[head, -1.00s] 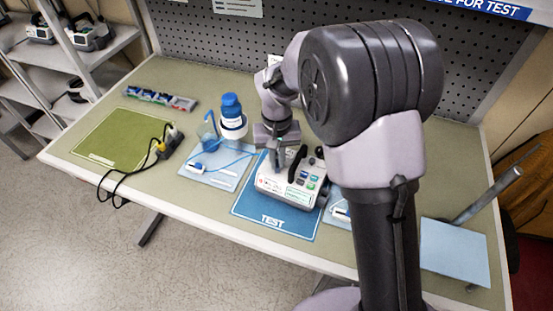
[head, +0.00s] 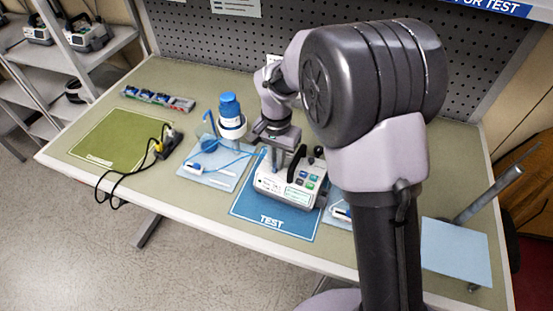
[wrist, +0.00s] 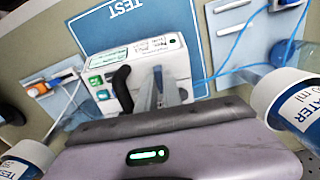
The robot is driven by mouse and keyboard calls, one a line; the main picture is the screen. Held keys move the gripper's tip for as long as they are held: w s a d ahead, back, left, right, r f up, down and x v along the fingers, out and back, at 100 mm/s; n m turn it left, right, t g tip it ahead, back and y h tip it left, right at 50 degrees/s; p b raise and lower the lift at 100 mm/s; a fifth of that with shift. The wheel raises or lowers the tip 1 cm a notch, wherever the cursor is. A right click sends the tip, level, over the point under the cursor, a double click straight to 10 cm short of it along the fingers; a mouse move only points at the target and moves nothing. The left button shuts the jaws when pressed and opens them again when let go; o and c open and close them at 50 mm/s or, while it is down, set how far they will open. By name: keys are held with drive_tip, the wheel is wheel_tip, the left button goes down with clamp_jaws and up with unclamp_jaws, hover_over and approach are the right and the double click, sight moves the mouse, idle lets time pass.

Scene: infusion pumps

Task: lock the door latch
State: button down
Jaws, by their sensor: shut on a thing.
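The white and grey infusion pump (head: 286,188) stands on the blue TEST mat (head: 270,222), with its screen and coloured buttons facing the table's front edge. In the wrist view the pump (wrist: 140,60) shows with its black handle (wrist: 122,88) beside my fingers. My gripper (head: 277,163) is over the pump's left part, fingers pointing down. In the wrist view my gripper (wrist: 165,85) has its narrow fingers close together against the pump, shut on what appears to be the door latch. The latch itself is mostly hidden by the fingers, so its exact angle cannot be told.
A blue-capped bottle (head: 231,115) and a light blue tray (head: 222,178) with blue tubing stand left of the pump. A black power strip (head: 168,141) with cables lies further left, by a green mat (head: 112,137). My arm covers the right side.

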idle(0.4)
drive_tip(key=c, duration=1.5)
unclamp_jaws()
wheel_tip(320, 180, up, 17)
drive_tip(key=p, duration=0.5)
drive_tip(key=shift+r+p, duration=0.2)
drive_tip(key=shift+p, duration=0.15)
drive_tip(key=s+d+f+t+y+b, duration=0.1)
drive_tip(key=s+d+t+b, duration=0.2)
drive_tip(key=s, duration=0.8)
drive_tip(key=s+d+f+t+y+b, duration=0.1)
drive_tip(key=s+d+b, duration=0.5)
drive_tip(key=s, duration=0.6)
drive_tip(key=shift+s+d+n+t, duration=0.3)
drive_tip(key=shift+d+t, duration=0.15)
drive_tip(key=shift+t, duration=0.45)
